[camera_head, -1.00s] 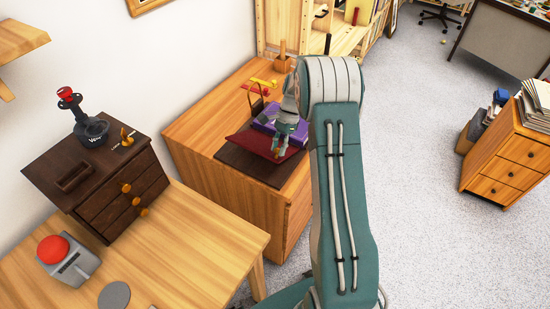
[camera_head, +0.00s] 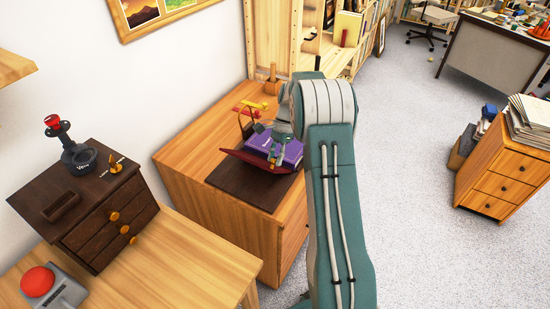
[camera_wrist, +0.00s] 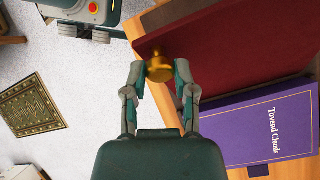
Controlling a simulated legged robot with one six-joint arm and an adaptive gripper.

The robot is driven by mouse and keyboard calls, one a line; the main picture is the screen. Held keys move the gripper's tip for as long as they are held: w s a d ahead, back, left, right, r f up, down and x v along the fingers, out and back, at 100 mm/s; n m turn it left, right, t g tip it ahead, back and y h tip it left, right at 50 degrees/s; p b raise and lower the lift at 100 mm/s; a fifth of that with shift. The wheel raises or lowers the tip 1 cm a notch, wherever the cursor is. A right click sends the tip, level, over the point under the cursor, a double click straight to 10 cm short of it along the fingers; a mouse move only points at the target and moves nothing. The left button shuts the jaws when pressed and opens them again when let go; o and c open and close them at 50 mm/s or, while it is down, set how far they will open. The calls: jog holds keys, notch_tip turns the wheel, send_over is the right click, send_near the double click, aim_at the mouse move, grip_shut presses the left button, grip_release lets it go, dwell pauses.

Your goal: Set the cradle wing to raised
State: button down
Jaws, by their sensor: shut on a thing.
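The cradle wing is a dark red panel (camera_head: 238,155) above a dark brown base board (camera_head: 247,187) on the wooden cabinet. It is tilted up from the board and shows as a narrow strip in the head view. In the wrist view the red panel (camera_wrist: 240,50) fills the upper right, with a brass knob (camera_wrist: 159,68) at its edge. My gripper (camera_wrist: 160,72) is shut on this knob, a fingertip on each side. In the head view my gripper (camera_head: 277,160) is at the wing's front edge and hides part of it. A purple book (camera_head: 292,153) lies behind the wing.
A yellow and red item (camera_head: 250,106) and a wooden block with a peg (camera_head: 271,82) stand behind the cradle. A dark drawer box (camera_head: 105,215) with a joystick (camera_head: 75,150) is to the left. Open floor (camera_head: 410,130) lies to the right.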

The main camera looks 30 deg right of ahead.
jog(key=shift+c, duration=2)
grip_release()
jog(key=shift+w+d+f, duration=0.15)
jog(key=shift+w+f, duration=0.1)
jog(key=shift+r, duration=0.15)
jog(key=v, duration=1.1)
jog(key=shift+d+r, duration=0.25)
jog(key=shift+d, duration=0.05)
jog(key=shift+w, duration=0.1)
